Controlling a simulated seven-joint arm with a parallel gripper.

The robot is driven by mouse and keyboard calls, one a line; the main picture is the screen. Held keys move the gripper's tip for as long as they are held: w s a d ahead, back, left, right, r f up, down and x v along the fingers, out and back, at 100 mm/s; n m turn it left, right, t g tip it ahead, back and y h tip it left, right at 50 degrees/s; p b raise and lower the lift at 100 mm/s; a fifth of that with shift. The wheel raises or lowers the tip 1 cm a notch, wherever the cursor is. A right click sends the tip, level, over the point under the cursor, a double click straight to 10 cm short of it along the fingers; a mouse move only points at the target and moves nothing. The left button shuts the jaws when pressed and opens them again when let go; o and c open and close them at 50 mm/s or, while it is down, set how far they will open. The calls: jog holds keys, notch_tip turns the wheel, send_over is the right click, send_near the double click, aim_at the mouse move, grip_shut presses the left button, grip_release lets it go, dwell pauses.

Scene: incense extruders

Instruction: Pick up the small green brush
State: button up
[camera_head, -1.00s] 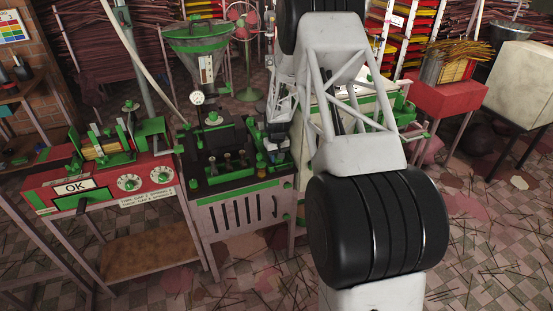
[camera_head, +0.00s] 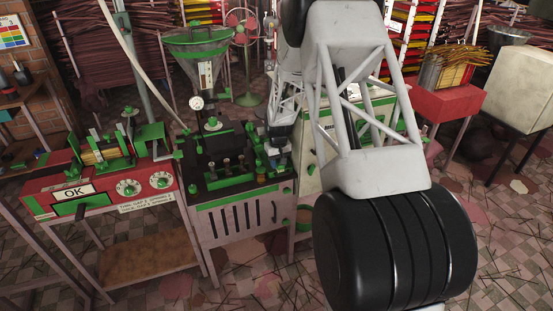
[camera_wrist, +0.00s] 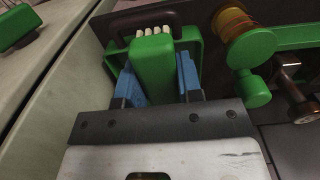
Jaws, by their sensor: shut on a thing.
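The small green brush (camera_wrist: 152,65) is in the wrist view, with a green body and a row of pale bristles at its far end. My gripper (camera_wrist: 160,80) has its two blue-padded fingers on either side of the green body, shut on it. A green frame-like holder (camera_wrist: 193,45) is close around the brush's far end; I cannot tell if the brush touches it. In the head view my gripper (camera_head: 279,140) is at the right side of the dark bench top of the middle machine, and the brush is too small to make out there.
The middle machine (camera_head: 245,220) has a dark top with several upright pegs and green parts. A green knob (camera_wrist: 252,90) and a metal knob (camera_wrist: 290,62) are close to the right of my gripper. A pale cabinet (camera_wrist: 35,100) stands close on the left.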

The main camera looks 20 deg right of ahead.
jog(key=s+a+r, duration=0.1)
jog(key=s+a, duration=0.1)
jog(key=s, duration=0.8)
jog(key=shift+s, duration=0.4)
jog(key=o, duration=0.3)
jog(key=shift+c, duration=0.7)
jog(key=w+a+r, duration=0.2)
jog(key=w+r, duration=0.8)
jog(key=r, duration=0.4)
jog(key=w+a+n, duration=0.2)
jog(key=a+n, duration=0.7)
jog(key=a, duration=0.2)
jog(key=w+a+f+n, duration=0.1)
jog(key=a+n, duration=0.8)
jog(key=a, duration=0.1)
jog(key=shift+w+a, duration=0.35)
jog(key=shift+w, duration=0.05)
